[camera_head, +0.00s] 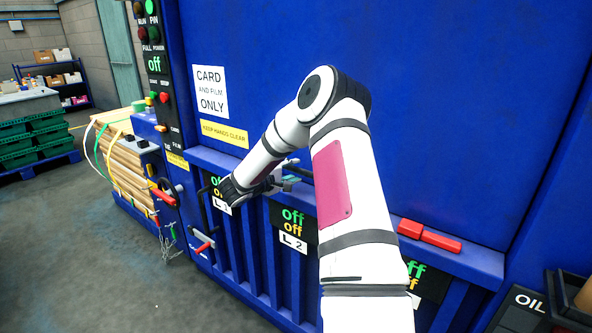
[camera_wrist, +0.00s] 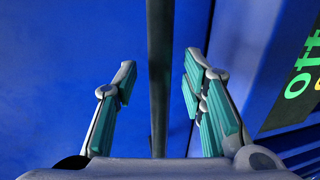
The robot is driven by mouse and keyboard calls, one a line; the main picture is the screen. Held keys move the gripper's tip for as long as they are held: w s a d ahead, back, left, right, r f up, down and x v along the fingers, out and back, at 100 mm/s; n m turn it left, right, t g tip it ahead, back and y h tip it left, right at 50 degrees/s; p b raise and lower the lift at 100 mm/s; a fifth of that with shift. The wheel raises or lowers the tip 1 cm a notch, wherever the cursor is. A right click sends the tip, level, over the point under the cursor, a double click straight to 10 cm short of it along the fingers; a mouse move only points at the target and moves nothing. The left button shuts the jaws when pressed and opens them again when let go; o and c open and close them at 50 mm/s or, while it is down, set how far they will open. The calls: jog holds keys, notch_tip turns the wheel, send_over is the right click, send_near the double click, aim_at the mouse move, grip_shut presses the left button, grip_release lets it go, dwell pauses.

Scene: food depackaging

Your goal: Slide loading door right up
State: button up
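The blue loading door front (camera_head: 255,268) has vertical ribs, a top ledge and labels L1 (camera_head: 222,205) and L2 (camera_head: 293,242). I cannot tell where its right section begins. My gripper (camera_head: 287,180) is at the top of this front, between and above the two labels, partly hidden by my arm. In the wrist view my gripper (camera_wrist: 160,75) is open, with teal pads on both sides of a dark upright bar (camera_wrist: 160,120), probably a handle. A gap shows between the bar and each finger.
A large blue panel (camera_head: 430,90) rises behind my arm. Red blocks (camera_head: 430,236) lie on the ledge at right. A control column (camera_head: 155,65) and a strapped bale (camera_head: 122,168) stand at left. An OIL box (camera_head: 522,312) is at lower right. Open floor (camera_head: 70,255) lies at left.

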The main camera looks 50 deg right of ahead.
jog(key=shift+x, duration=1)
grip_shut()
jog(key=shift+a+r, duration=0.1)
jog(key=shift+r, duration=0.05)
notch_tip(320, 180, up, 46)
jog(key=p, duration=0.3)
jog(key=shift+p, duration=0.35)
grip_release()
jog(key=shift+f, duration=0.3)
